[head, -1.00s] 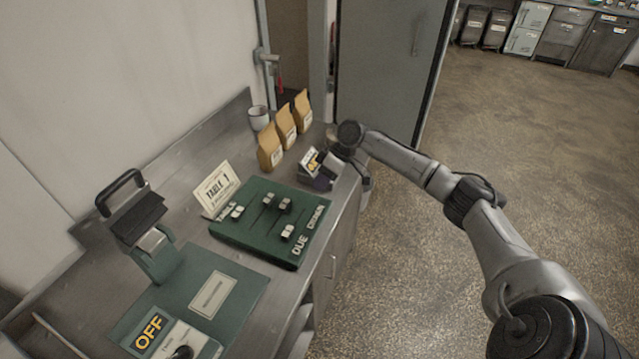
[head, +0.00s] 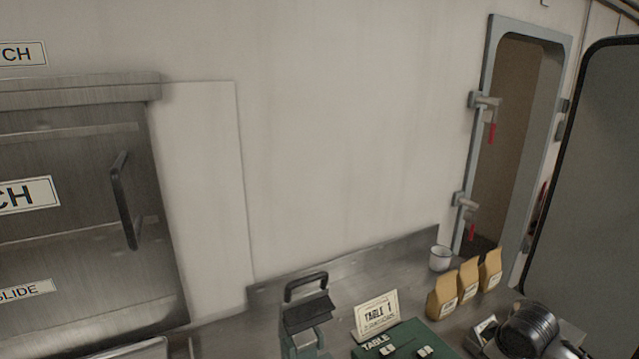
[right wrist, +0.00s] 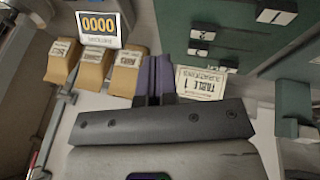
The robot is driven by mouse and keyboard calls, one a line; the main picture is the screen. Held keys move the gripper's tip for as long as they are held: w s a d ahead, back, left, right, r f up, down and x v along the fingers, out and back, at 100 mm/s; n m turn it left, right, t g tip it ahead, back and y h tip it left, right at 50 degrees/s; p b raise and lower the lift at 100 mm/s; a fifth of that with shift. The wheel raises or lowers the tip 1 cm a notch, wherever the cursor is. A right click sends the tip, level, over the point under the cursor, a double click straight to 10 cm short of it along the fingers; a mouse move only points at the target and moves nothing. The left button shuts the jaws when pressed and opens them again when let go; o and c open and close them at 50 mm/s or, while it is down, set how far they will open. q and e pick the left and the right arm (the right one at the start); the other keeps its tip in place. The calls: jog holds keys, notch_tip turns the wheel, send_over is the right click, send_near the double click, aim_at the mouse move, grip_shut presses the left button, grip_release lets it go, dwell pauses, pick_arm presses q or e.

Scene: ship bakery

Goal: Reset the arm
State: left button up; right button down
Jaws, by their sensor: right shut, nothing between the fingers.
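My right gripper (right wrist: 154,72) shows in the right wrist view, with its two purple fingers together and nothing between them. It is over the counter, near the paper bags and the table card. My left gripper is in neither view.
Brown paper bags (head: 467,278), a white mug (head: 440,258), a "TABLE 1" card (head: 376,313), a green board (head: 420,340) and a dark-handled device (head: 306,312) stand on the steel counter. A display reading 0000 (right wrist: 98,27) is close by. A steel hatch (head: 80,220) is left.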

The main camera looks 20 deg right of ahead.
jog(key=s+a+f+n+t+h, duration=0.1)
jog(key=s+a+f+t, duration=0.15)
jog(key=a, duration=0.65)
jog(key=s+a+f+t, duration=0.15)
jog(key=s+a, duration=0.25)
jog(key=a, duration=0.6)
jog(key=s+a+f+m+g+y, duration=0.1)
jog(key=s+a+f+g, duration=0.1)
jog(key=s+a+f, duration=0.45)
jog(key=s+a+f+m+g+y, duration=0.1)
jog(key=s+a+f, duration=0.15)
jog(key=s, duration=0.65)
jog(key=s+a+f+g+y, duration=0.1)
jog(key=s+a+f+g, duration=0.15)
jog(key=s+f, duration=0.4)
jog(key=w+r+p+v, duration=0.1)
jog(key=w+p+v, duration=0.2)
jog(key=p+v, duration=1.1)
jog(key=w+r+p+v, duration=0.1)
jog(key=w+p+v, duration=0.3)
jog(key=p+v, duration=1.1)
jog(key=shift+s+a+r, duration=0.2)
jog(key=shift+s+r, duration=0.05)
jog(key=shift+r, duration=0.3)
